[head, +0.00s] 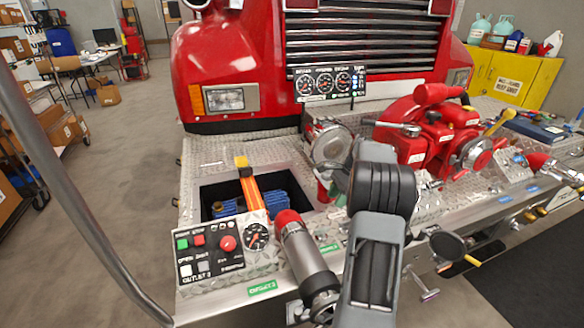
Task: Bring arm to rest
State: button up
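My arm (375,255) rises from the bottom of the head view, right of the middle. Its dark ribbed joint (384,188) stands in front of the bumper deck. The fingers of my gripper do not show, and I cannot tell whether they are open or shut. The arm hides part of the deck and some of the fittings behind it.
A red fire truck fills the back. Its bumper deck (207,160) has an open bay with a yellow-orange handle (246,180). Near my arm are a control panel (211,250), a red-tipped nozzle (303,252), a silver round cap (331,146) and a red pump (440,130).

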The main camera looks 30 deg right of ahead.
jog(key=s+a+n+h, duration=0.1)
jog(key=s+a+n, duration=0.2)
jog(key=a+n, duration=0.1)
jog(key=s+a+r+n+h, duration=0.1)
jog(key=s+a+n, duration=0.2)
jog(key=a, duration=0.3)
jog(key=s+a+r+n+h+p, duration=0.1)
jog(key=s+a+n+h, duration=0.1)
jog(key=a+n, duration=0.3)
jog(key=shift+s+n, duration=0.55)
jog(key=shift+n, duration=0.05)
jog(key=s+a+r+n+t, duration=0.1)
jog(key=s+a+r+n, duration=0.2)
jog(key=a, duration=0.3)
jog(key=s+a+r+n+t+p, duration=0.1)
jog(key=s+a+r+n, duration=0.1)
jog(key=s+a, duration=0.3)
jog(key=shift+a+r+n+t+h, duration=0.3)
jog(key=shift+a+r+n+t, duration=0.1)
jog(key=shift+a+n, duration=0.5)
